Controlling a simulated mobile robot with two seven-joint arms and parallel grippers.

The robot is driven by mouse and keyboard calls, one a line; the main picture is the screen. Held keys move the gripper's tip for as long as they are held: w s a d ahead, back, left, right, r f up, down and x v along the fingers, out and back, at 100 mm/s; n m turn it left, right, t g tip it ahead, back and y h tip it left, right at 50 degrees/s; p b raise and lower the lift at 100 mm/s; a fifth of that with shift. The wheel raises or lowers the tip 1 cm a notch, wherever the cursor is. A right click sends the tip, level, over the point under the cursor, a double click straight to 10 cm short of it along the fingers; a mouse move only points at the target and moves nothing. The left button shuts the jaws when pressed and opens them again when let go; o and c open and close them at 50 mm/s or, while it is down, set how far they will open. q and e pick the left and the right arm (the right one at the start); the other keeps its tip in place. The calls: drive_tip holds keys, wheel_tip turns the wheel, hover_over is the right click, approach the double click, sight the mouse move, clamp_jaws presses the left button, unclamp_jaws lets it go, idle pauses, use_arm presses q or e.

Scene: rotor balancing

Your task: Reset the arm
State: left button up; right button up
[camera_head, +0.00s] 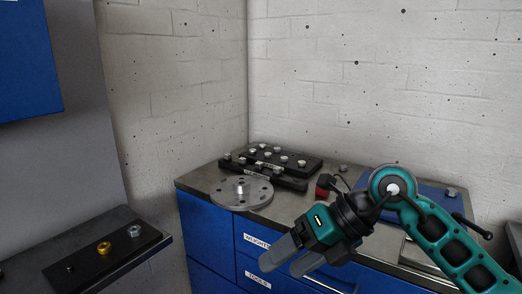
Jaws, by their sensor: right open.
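My right arm, teal and black, comes in from the lower right of the head view. Its right gripper (291,258) has two grey fingers spread apart, with nothing seen between them. The gripper is in front of the blue cabinet's front face, below and to the right of the grey rotor disc (241,195). The disc lies flat on the bench top, with holes around it and a raised hub in the middle. My left gripper is not in view.
Black racks (270,161) holding several silver weights stand behind the disc. A small red object (323,186) and a blue mat (424,191) lie to the right. At lower left, a black board (87,269) carries a brass piece (103,248) and silver pieces. Brick walls close off the back.

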drive_tip(key=s+a+r+m+t+y, duration=0.1)
drive_tip(key=s+a+r+m+y, duration=0.4)
drive_tip(key=y, duration=0.6)
drive_tip(key=w+d+f+m+t+h+p, duration=0.1)
drive_tip(key=w+d+f+m+t+h, duration=0.3)
drive_tip(key=m+t, duration=0.55)
drive_tip(key=w+d+f+m+t+h+p, duration=0.1)
drive_tip(key=d+f+m+t+h, duration=0.45)
drive_tip(key=m, duration=0.75)
drive_tip(key=s+d+f+m+g+h, duration=0.2)
drive_tip(key=s+f+m, duration=0.1)
drive_tip(key=f, duration=0.5)
drive_tip(key=s+d+f+m+g+h, duration=0.1)
drive_tip(key=s+d+f+m+h, duration=0.2)
drive_tip(key=f, duration=0.4)
drive_tip(key=s+d+f+m+g+h, duration=0.2)
drive_tip(key=s+d+f+m+h, duration=0.1)
drive_tip(key=s+f, duration=0.4)
drive_tip(key=shift+d+f+m+g, duration=0.25)
drive_tip(key=shift+f+m+g, duration=0.05)
drive_tip(key=shift+f+m, duration=0.55)
